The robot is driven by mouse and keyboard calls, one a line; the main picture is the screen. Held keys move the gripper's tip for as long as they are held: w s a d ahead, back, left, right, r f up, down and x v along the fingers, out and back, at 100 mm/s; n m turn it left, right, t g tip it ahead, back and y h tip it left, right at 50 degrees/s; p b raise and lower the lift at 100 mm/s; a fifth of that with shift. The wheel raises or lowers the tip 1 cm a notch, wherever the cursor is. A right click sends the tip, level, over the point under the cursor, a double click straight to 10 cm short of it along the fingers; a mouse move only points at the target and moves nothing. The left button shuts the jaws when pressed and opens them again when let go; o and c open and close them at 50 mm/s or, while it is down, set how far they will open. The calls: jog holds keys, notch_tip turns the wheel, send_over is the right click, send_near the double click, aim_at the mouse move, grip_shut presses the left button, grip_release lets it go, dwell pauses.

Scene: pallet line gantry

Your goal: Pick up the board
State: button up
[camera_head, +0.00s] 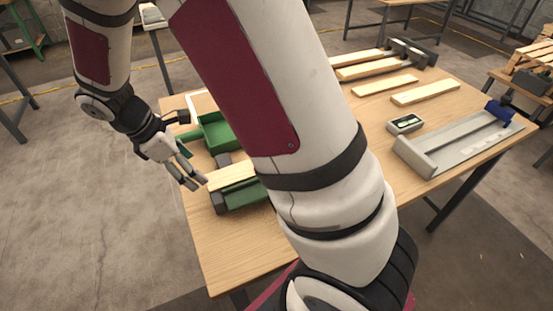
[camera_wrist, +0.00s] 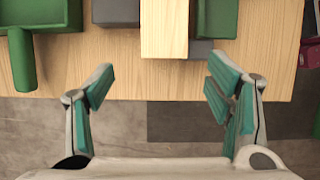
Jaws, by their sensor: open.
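A pale wooden board (camera_head: 233,177) lies across a green and dark grey holder (camera_head: 236,201) near the left edge of the table. My arm hides its right end in the head view. In the wrist view the board (camera_wrist: 164,28) points toward me from the top, with dark grey blocks (camera_wrist: 116,12) beside it. My gripper (camera_head: 196,184) is open and empty, just left of the board's end. In the wrist view its teal-padded fingers (camera_wrist: 160,88) stand wide apart, either side of the board's line and short of its end.
A green tray (camera_head: 221,132) with a handle sits behind the board. Loose boards (camera_head: 425,92) lie at the back of the wooden table (camera_head: 232,262). The near left table top is clear.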

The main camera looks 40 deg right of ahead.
jog(key=shift+a+p+x, duration=0.15)
jog(key=shift+a+x, duration=0.05)
jog(key=shift+x, duration=1.25)
jog(key=shift+a+p+x, duration=0.15)
jog(key=shift+a+x, duration=0.05)
jog(key=shift+x, duration=1.3)
jog(key=shift+s+f, duration=0.15)
jog(key=shift+s, duration=0.05)
jog(key=shift+c, duration=0.3)
jog(key=c, duration=1.5)
jog(key=shift+o, duration=0.2)
